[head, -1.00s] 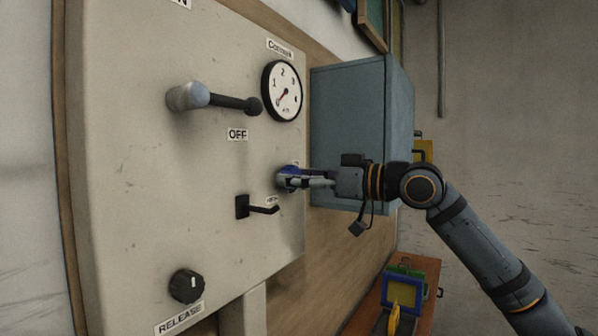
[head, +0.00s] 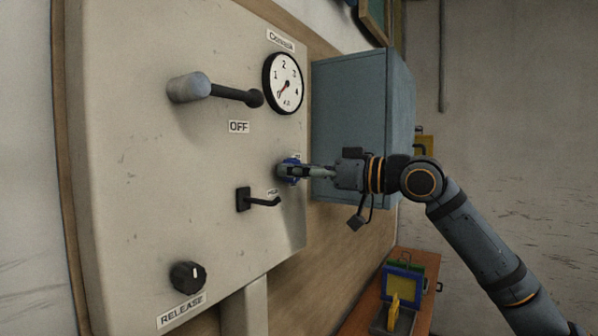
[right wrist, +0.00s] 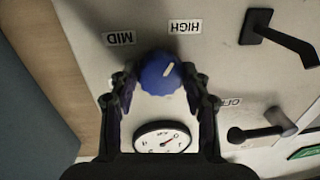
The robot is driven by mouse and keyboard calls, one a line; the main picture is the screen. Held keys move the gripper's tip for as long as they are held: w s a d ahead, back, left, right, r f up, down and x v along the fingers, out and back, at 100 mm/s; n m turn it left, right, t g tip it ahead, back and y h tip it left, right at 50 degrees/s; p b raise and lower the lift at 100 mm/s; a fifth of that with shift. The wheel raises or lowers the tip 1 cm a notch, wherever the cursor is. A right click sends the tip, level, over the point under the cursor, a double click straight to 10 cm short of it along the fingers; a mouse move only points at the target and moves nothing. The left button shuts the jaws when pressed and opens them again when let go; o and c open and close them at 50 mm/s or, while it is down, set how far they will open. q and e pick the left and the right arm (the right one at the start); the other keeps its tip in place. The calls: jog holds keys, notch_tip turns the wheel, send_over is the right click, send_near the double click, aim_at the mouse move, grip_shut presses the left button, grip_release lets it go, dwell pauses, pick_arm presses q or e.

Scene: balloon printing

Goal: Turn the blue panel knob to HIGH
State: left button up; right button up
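The blue knob (head: 289,163) is on the beige panel, left of the blue-grey cabinet. In the right wrist view the knob (right wrist: 158,76) has a white pointer mark slanting up and right, towards the HIGH label (right wrist: 185,27). The MID label (right wrist: 121,38) is up and left of it. My right gripper (head: 294,171) reaches in from the right; its fingers lie on both sides of the knob, appearing to grip it, and partly hide it in the head view. My left gripper is out of view.
A black hook-like lever (head: 259,201), a large grey-handled lever (head: 215,91), a dial gauge (head: 284,84) and a black RELEASE knob (head: 188,277) are also on the panel. The cabinet (head: 352,100) stands close beside my right gripper.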

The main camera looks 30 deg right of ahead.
aim_at(281, 123)
jog(key=shift+o, duration=1.4)
notch_tip(281, 123, up, 9)
jog(key=shift+a+r, duration=0.1)
jog(key=shift+r, duration=0.45)
